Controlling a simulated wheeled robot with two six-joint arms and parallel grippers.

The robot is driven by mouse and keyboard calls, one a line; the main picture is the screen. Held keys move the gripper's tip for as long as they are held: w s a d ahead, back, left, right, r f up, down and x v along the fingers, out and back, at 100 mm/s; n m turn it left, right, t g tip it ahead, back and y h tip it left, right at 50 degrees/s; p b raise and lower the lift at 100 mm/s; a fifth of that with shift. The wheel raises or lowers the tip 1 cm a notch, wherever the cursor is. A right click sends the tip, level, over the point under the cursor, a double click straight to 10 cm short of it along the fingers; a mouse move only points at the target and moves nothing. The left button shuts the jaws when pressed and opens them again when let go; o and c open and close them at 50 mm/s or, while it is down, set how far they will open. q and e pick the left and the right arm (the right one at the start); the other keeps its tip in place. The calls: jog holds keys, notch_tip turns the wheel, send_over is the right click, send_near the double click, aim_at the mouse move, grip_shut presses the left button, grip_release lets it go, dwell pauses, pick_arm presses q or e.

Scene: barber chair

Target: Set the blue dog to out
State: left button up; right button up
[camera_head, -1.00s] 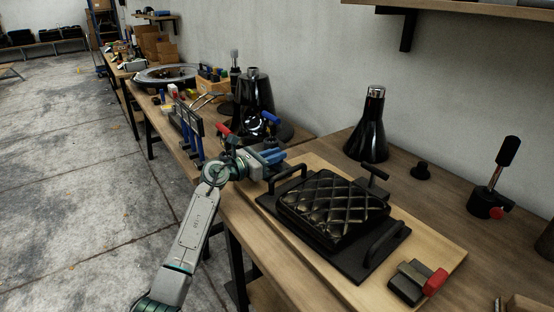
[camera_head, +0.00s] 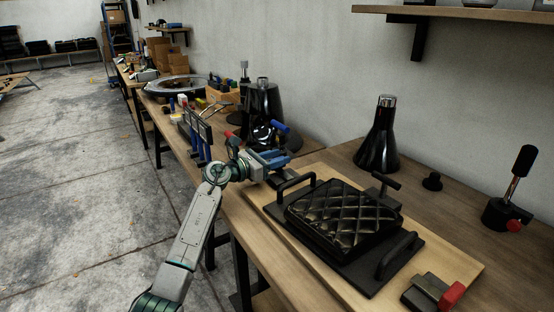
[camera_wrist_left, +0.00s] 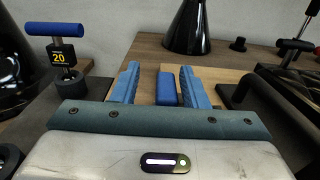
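My left gripper (camera_head: 272,160) is at the far left end of the light wooden board, low near its surface. In the left wrist view its two blue fingers (camera_wrist_left: 165,86) stand apart. A small blue block, seemingly the blue dog (camera_wrist_left: 167,90), shows between them, closer to the right finger, with a gap on the left. In the head view the gripper hides this block or blends with it. A similar dark block with a red end (camera_head: 452,295) sits at the near right of the board. My right gripper is not in view.
A black quilted pad (camera_head: 345,215) on a handled black plate (camera_head: 370,275) lies on the board (camera_head: 465,262). A blue-handled post marked 20 (camera_wrist_left: 62,52) stands left of the gripper. A black cone (camera_head: 379,145) stands behind. Wall shelf above right.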

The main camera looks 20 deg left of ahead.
pick_arm(q)
jog(key=shift+s, duration=0.25)
jog(key=b+v, duration=0.1)
jog(key=v, duration=0.8)
jog(key=shift+w+a+f, duration=0.1)
jog(key=shift+a, duration=0.05)
jog(key=shift+s+a, duration=0.4)
jog(key=shift+s, duration=0.2)
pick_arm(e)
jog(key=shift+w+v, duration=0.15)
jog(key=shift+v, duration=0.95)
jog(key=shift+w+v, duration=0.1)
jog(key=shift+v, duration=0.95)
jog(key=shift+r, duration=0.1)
